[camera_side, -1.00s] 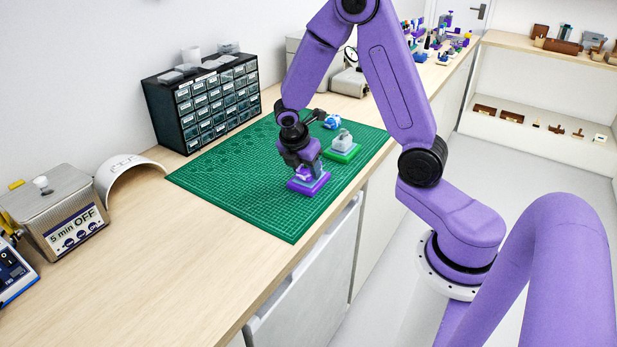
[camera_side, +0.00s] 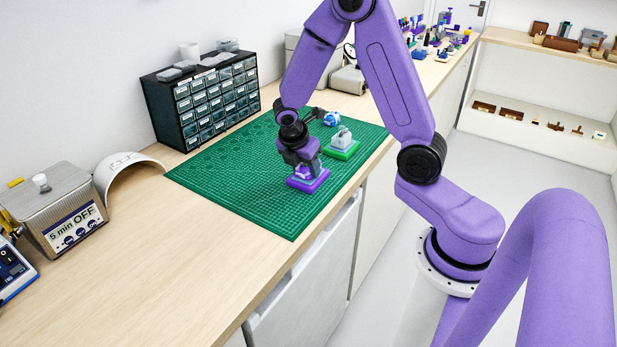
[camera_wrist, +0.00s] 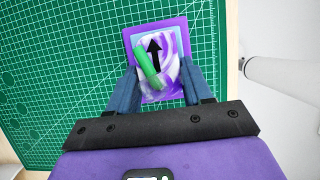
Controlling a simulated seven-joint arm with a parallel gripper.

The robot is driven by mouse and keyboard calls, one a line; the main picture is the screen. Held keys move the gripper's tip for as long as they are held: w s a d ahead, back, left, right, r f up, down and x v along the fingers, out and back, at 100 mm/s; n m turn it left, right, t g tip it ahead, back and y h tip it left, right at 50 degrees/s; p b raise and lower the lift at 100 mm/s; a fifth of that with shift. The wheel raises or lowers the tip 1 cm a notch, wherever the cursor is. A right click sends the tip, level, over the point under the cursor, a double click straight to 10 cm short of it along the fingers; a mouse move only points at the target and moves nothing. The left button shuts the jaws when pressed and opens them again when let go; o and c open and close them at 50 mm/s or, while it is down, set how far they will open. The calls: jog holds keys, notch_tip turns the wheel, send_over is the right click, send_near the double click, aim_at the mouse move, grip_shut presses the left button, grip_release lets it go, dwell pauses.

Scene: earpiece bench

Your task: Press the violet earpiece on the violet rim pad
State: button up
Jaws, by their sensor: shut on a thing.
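The violet rim pad (camera_side: 312,186) lies on the green cutting mat; the wrist view shows its violet rim (camera_wrist: 131,40) around a pale blue inner area. The violet earpiece (camera_wrist: 160,96) is marbled violet and white, with a green piece and a black arrow on top. My gripper (camera_wrist: 159,82) is shut on it, one blue-grey finger on each side. The earpiece is over the pad's inner area; I cannot tell whether its underside touches. In the side view my gripper (camera_side: 304,168) points down at the pad and mostly hides the earpiece.
A green pad (camera_side: 343,154) with a grey block (camera_side: 341,138) stands close behind to the right, with a blue-and-white item (camera_side: 331,119) beyond. A drawer cabinet (camera_side: 205,100) stands at the mat's back left. The front left of the mat (camera_side: 240,195) is clear.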

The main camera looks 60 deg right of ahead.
jog(key=o, duration=1.2)
jog(key=v, duration=1.7)
jog(key=shift+r, duration=0.2)
jog(key=shift+s, duration=0.1)
